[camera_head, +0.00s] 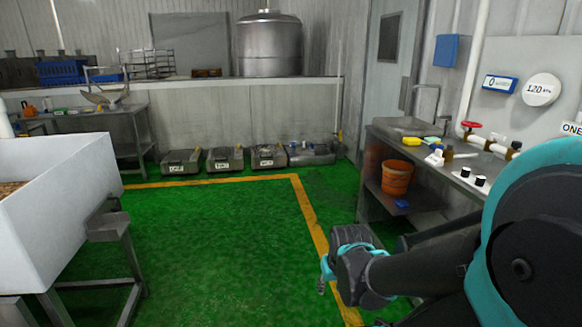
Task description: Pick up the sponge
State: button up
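My arm reaches in from the right edge. My gripper (324,276) is at its far end, low over the green floor, in front of the counter and apart from the yellow objects. Its fingers are small and partly hidden by the wrist, so I cannot tell whether they are open or shut.
A white vat (62,215) stands at the left. The middle floor is clear.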

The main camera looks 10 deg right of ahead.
aim_at(410, 141)
jog(key=i+z, duration=0.15)
jog(key=i, duration=0.3)
jog(key=i+j+z, duration=0.15)
jog(key=i, duration=0.3)
jog(key=i+j+z, duration=0.1)
jog(key=i, duration=0.35)
jog(key=i+j+z, duration=0.15)
jog(key=i, duration=0.3)
